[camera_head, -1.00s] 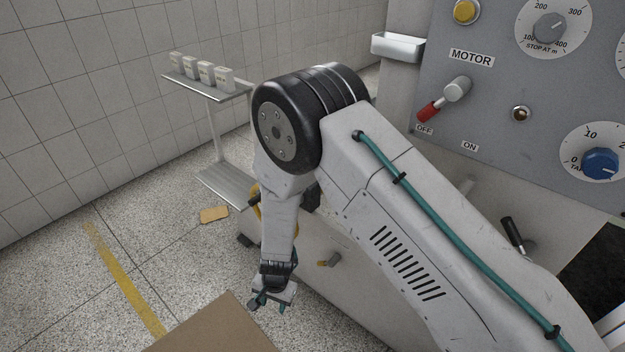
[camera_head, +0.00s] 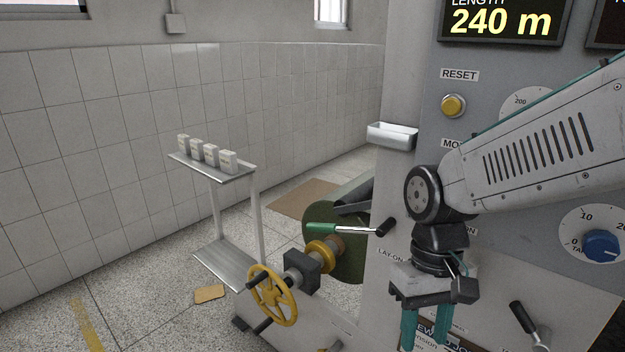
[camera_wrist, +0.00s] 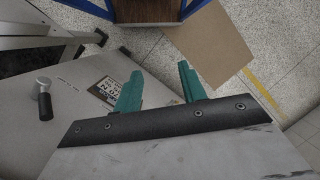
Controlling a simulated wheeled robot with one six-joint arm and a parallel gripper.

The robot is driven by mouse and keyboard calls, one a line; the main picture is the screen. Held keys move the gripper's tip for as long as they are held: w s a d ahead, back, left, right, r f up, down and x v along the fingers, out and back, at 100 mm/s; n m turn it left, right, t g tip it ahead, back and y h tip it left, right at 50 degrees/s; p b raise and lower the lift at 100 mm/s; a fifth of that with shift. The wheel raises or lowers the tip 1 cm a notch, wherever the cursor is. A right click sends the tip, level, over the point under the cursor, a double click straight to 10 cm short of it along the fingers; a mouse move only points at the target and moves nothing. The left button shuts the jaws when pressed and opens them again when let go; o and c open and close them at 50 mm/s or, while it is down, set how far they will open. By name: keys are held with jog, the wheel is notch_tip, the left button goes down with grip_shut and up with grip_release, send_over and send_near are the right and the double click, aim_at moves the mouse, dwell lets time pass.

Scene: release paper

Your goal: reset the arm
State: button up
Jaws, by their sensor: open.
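My gripper (camera_head: 425,328) hangs in front of the grey machine panel (camera_head: 400,95) in the head view, with its teal fingers pointing down. The fingers are apart with nothing between them. The wrist view also shows my gripper (camera_wrist: 160,85) with both teal fingers spread and empty. Below it there are a sloping machine face with a printed label and a black-knobbed lever (camera_wrist: 44,100). My arm comes in from the right and hides part of the panel, including some of the motor controls.
A yellow reset button (camera_head: 453,105), a blue knob (camera_head: 602,246) and a metal tray (camera_head: 392,135) are on the machine.

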jog(key=s+d+r+m+t, duration=0.2)
jog(key=s+d+r+t, duration=0.2)
jog(key=s+d+r, duration=0.3)
jog(key=shift+s+d+r+m, duration=0.3)
jog(key=shift+d+r, duration=0.5)
jog(key=shift+d, duration=0.65)
